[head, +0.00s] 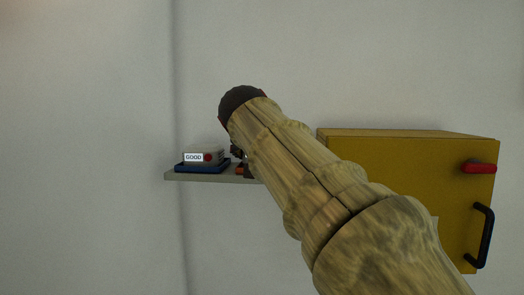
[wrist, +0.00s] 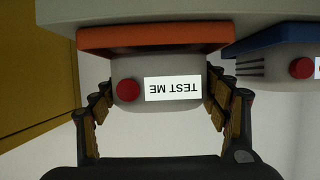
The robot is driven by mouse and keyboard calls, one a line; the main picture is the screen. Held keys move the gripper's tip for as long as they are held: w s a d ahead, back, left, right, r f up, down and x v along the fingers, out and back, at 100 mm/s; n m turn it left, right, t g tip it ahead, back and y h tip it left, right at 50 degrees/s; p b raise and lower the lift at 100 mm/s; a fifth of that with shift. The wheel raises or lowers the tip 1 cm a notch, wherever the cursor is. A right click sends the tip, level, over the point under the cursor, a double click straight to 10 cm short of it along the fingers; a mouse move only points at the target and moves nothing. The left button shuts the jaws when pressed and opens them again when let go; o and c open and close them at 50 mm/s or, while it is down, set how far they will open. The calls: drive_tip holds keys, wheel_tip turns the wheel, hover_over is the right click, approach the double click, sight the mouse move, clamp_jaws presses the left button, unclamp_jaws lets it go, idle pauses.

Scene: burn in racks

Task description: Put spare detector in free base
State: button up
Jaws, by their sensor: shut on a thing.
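A light grey detector (wrist: 150,68) with a red button and a "TEST ME" label shows upside down in the wrist view. It is at the orange tray (wrist: 155,38) on the shelf and appears to touch it. My gripper (wrist: 161,95) has a finger on each side of this detector and is shut on it. A second detector (head: 203,157), labelled "GOOD" with a red button, is in the blue tray (head: 203,168). It shows partly at the right of the wrist view (wrist: 285,66). In the head view my arm hides most of the held detector. No empty base is visible.
The narrow grey shelf (head: 215,178) is on the pale wall. A yellow cabinet (head: 455,185) with a red latch (head: 479,167) and black handle (head: 484,237) stands to its right, partly behind my arm. The wall left of the shelf is clear.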

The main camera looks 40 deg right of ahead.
drive_tip(key=shift+s+f, duration=0.1)
drive_tip(key=shift+f, duration=0.1)
drive_tip(key=shift+f+b, duration=0.35)
drive_tip(key=shift+b, duration=0.2)
drive_tip(key=shift+f, duration=0.15)
drive_tip(key=o, duration=0.8)
drive_tip(key=shift+o, duration=1.4)
drive_tip(key=shift+d+f, duration=0.15)
drive_tip(key=shift+o, duration=0.8)
drive_tip(key=shift+f, duration=0.1)
